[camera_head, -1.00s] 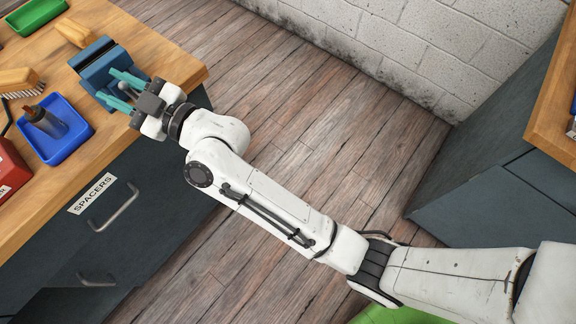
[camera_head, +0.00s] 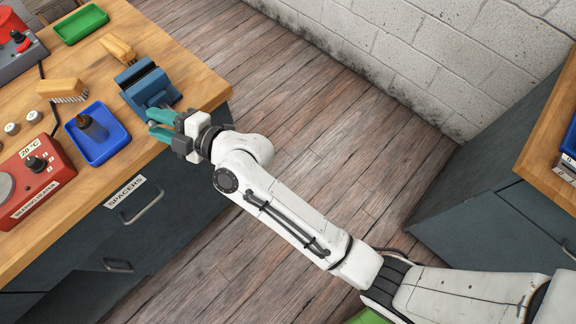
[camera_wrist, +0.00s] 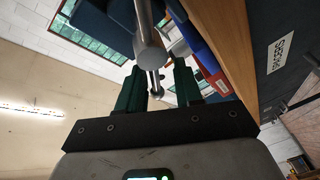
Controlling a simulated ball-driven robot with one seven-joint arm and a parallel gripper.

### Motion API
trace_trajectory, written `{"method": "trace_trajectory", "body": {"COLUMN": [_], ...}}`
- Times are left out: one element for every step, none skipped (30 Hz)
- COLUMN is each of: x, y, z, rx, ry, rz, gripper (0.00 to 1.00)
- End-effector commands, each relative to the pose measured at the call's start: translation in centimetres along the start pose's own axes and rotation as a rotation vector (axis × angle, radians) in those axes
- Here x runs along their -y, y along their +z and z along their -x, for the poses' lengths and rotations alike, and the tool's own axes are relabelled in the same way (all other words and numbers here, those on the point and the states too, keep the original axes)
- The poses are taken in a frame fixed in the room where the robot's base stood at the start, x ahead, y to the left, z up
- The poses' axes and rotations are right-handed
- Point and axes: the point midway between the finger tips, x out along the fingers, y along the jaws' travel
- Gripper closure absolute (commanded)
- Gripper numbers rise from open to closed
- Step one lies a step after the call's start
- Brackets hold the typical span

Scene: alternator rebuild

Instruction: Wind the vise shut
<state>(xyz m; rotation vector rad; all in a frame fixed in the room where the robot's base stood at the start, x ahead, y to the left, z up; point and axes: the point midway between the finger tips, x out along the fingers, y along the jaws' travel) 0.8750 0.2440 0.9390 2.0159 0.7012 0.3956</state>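The blue vise (camera_head: 150,90) stands near the corner of the wooden bench. A dark gap shows between its jaws. In the wrist view its dark blue body (camera_wrist: 104,28) is at the top, and its metal handle bar (camera_wrist: 150,57) runs down towards my fingers. My gripper (camera_head: 159,123) is at the vise's near side, over the bench edge. In the wrist view its two teal fingers (camera_wrist: 160,88) stand apart, with the bar's knobbed end between them. I see no clear grip on the bar. The head view hides the handle behind my gripper.
A blue tray (camera_head: 122,148) with a dark bottle (camera_head: 92,128) lies left of the vise. A wooden brush (camera_head: 62,89), a red heater unit (camera_head: 45,165), a wooden-handled tool (camera_head: 117,47) and a green tray (camera_head: 80,24) are also on the bench (camera_head: 185,58).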

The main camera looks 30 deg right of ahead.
Motion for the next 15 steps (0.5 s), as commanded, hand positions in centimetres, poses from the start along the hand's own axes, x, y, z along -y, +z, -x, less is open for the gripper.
{"method": "trace_trajectory", "body": {"x": [0.4,0.4,0.4,0.4,0.4,0.4,0.3,0.4,0.4,0.4,0.4,0.4,0.4,0.4,0.4], "y": [0.2,0.3,0.3,0.2,0.3,0.3,0.3,0.3,0.3,0.3,0.2,0.2,0.2,0.2,0.2], "z": [0.9,1.4,2.1,2.6,3.1,3.8,4.3,4.9,5.6,6.2,6.7,7.4,8.0,8.5,9.2], "rx": [0.001,0.001,0.001,0.001,0.001,0.001,0.001,0.002,0.002,0.001,0.001,0.001,0.001,0.001,0.001], "ry": [0.001,0.001,0.002,0.001,0.001,0.002,0.003,0.002,0.003,0.002,0.002,0.002,0.002,0.002,0.002], "rz": [-0.001,-0.001,-0.002,-0.002,-0.003,-0.003,-0.003,-0.004,-0.003,-0.003,-0.003,-0.003,-0.003,-0.003,-0.003], "gripper": [0.65,0.65,0.65,0.65,0.65,0.65,0.65,0.65,0.65,0.65,0.65,0.65,0.65,0.65,0.65]}}
